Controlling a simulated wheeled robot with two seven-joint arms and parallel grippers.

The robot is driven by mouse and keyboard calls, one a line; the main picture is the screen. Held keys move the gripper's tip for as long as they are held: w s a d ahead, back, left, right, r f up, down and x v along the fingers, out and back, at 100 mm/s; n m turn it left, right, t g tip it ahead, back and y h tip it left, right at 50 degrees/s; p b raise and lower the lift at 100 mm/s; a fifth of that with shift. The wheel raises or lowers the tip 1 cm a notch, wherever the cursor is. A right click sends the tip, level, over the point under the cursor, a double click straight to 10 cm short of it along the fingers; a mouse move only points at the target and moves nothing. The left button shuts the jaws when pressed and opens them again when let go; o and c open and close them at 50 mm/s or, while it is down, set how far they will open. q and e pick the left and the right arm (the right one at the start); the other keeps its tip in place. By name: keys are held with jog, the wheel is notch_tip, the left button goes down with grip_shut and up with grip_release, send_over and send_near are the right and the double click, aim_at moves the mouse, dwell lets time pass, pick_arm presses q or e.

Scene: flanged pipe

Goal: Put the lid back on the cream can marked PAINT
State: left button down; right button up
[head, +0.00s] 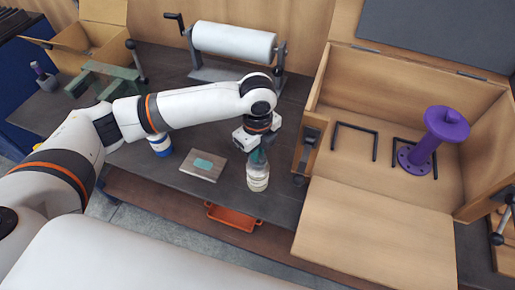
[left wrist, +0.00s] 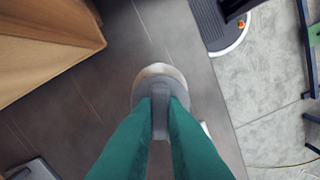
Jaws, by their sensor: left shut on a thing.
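The cream can (head: 257,178) stands upright near the table's front edge; I cannot read its marking. My left gripper (head: 257,157) is directly above it, fingers pointing down. In the left wrist view its green fingers (left wrist: 160,112) are shut on the upright grip of a grey round lid (left wrist: 141,92). The cream rim of the can (left wrist: 158,70) shows past the lid's far edge, so the lid covers most of the can from above. I cannot tell whether lid and can touch. My right gripper is not in view.
A blue-and-white can (head: 161,147) and a grey plate with a teal patch (head: 203,165) are to the left. A wooden box (head: 318,150) with a purple flanged pipe (head: 424,150) is to the right. A paper roll (head: 233,42) stands behind. An orange tray (head: 232,218) is below the table edge.

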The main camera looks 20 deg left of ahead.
pick_arm(q)
jog(key=shift+f+p, duration=0.25)
jog(key=shift+p, duration=0.05)
dwell(0.9)
jog(key=shift+f+p, duration=0.1)
jog(key=shift+p, duration=0.4)
dwell(0.5)
jog(key=c, duration=1.4)
grip_release()
jog(key=shift+o, duration=0.3)
jog(key=o, duration=0.4)
